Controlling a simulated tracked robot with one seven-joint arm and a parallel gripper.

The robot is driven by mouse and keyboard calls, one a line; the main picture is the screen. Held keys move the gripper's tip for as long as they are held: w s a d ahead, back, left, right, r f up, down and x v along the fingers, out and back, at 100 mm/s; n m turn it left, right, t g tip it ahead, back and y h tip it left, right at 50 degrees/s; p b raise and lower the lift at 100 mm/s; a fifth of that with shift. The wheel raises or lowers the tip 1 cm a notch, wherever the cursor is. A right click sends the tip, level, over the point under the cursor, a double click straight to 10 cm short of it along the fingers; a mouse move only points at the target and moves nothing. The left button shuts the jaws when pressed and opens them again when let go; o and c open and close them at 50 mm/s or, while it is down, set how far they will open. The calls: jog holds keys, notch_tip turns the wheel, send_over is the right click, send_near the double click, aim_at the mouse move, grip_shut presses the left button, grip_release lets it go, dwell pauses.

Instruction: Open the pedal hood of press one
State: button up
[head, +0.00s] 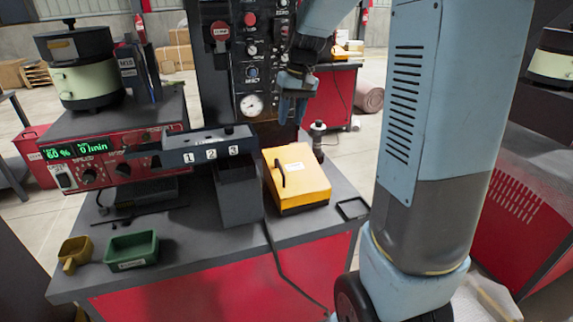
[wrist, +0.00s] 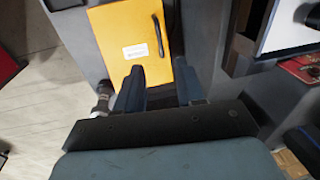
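The yellow pedal hood (head: 300,182) sits closed on the grey bench top, with a white label and a dark curved handle (head: 281,173) on its upper face. In the wrist view the hood (wrist: 118,28) lies beyond my fingertips, and its handle (wrist: 158,36) shows near its right edge. My gripper (head: 293,108) hangs above and behind the hood in the head view, in front of the press panel. In the wrist view my gripper (wrist: 158,82) has its two fingers apart with nothing between them. The fingers look clear of the handle.
A grey box (head: 236,190) and a track numbered 1, 2, 3 stand left of the hood. The press panel with a gauge (head: 252,105) rises behind. A small cylinder (head: 318,140) stands behind the hood. Green (head: 132,249) and yellow (head: 74,253) trays lie at the front left.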

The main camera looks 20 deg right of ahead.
notch_tip(320, 180, down, 2)
jog(key=w, duration=0.2)
send_over(295, 173)
jog(key=s+a, duration=0.1)
jog(key=a, duration=0.4)
jog(key=shift+g, duration=0.3)
notch_tip(295, 173, down, 14)
jog(key=shift+d+f, duration=0.1)
jog(key=shift+d, duration=0.05)
grip_shut()
